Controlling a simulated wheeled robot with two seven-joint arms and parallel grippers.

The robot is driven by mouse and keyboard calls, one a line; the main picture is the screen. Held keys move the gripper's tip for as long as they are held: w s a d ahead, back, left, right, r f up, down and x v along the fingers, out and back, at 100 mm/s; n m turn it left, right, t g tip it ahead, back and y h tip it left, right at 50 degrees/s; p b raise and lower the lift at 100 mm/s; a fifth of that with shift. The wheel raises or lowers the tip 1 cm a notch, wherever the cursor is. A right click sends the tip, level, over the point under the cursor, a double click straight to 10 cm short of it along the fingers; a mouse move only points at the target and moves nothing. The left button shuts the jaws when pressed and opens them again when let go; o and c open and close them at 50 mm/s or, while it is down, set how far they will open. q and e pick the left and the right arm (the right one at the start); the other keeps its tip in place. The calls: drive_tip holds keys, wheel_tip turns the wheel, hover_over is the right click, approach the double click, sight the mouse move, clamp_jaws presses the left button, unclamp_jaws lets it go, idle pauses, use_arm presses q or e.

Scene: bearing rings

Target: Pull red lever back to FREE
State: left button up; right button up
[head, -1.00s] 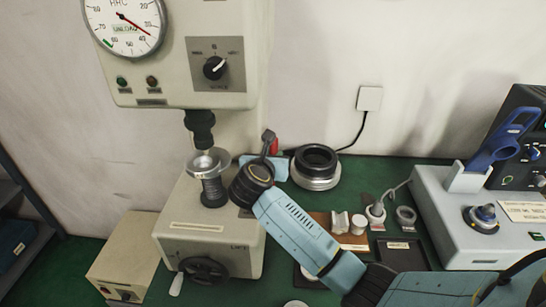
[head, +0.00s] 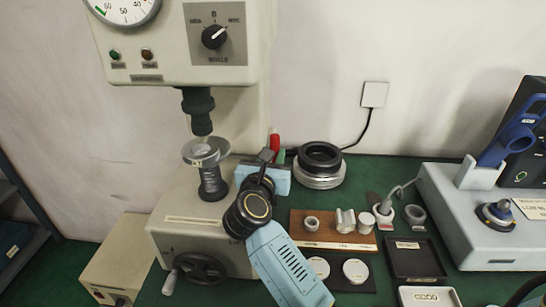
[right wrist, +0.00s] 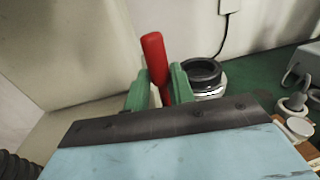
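The red lever (head: 274,144) stands up behind my right gripper (head: 277,157) in the head view, beside the tester's column. In the right wrist view the red lever (right wrist: 155,60) rises between the two green fingers of my right gripper (right wrist: 159,88), leaning a little to the left. The fingers are close on both sides of it. I cannot tell whether both touch it. The lever's lower end is hidden by the gripper body. The FREE marking is not visible. My left gripper is not in view.
The hardness tester (head: 170,70) stands at left, with a round anvil (head: 206,152) under its spindle. A dark ring stack (head: 320,163) sits just right of the lever. A wooden parts board (head: 330,240), trays (head: 415,262) and a grey device (head: 460,215) lie farther right.

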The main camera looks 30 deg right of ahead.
drive_tip(key=shift+o, duration=0.2)
drive_tip(key=v, duration=1.2)
drive_tip(key=shift+f+b, duration=0.1)
drive_tip(key=shift+b, duration=0.2)
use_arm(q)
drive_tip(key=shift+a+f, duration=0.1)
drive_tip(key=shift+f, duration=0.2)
use_arm(e)
drive_tip(key=shift+s+a, duration=0.5)
